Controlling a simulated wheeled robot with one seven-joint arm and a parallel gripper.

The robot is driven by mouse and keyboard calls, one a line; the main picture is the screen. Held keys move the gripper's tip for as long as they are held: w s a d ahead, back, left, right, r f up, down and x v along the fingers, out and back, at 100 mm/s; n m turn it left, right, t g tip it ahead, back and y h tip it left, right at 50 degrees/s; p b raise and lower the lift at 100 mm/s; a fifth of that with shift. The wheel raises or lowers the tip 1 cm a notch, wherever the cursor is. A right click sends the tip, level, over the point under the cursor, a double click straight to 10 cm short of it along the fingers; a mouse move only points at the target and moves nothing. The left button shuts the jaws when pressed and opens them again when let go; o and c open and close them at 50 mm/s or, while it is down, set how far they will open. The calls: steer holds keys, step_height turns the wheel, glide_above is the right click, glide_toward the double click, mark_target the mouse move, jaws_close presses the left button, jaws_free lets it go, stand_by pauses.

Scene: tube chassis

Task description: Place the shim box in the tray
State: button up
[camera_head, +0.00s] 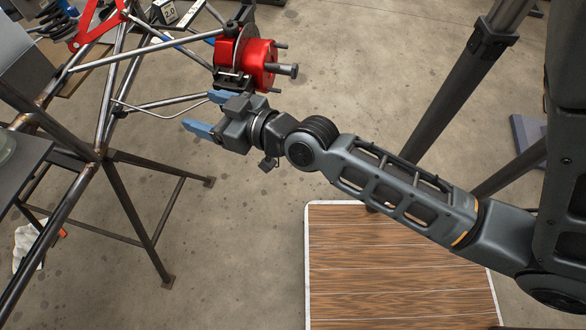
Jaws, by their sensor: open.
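My gripper (209,113) is open, its two blue fingers pointing left and spread apart with nothing between them. It is below and left of the red hub assembly in the picture. A small dark box with a white label reading "2.0" (169,13) is at the top, behind the tube frame. It may be the shim box, but I cannot be sure. It is well apart from my gripper. I cannot clearly pick out the tray.
The tube chassis (107,85) fills the left, on dark stand legs (135,215). A red hub with studs (258,64) is close to my gripper. A dark tabletop (20,165) is at the left edge. A white-rimmed wooden panel (400,260) lies below. Concrete floor (235,215) is clear.

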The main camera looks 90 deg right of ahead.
steer(key=s+a+r+n+y, duration=0.2)
steer(key=s+a+y, duration=0.1)
steer(key=s+a, duration=0.4)
steer(key=s+a+r+n+y, duration=0.2)
steer(key=s+a+n+y, duration=0.1)
steer(key=s+a, duration=0.5)
steer(key=shift+s+a+r+y, duration=0.2)
steer(key=shift+a+r+y, duration=0.1)
steer(key=shift+a+y, duration=0.45)
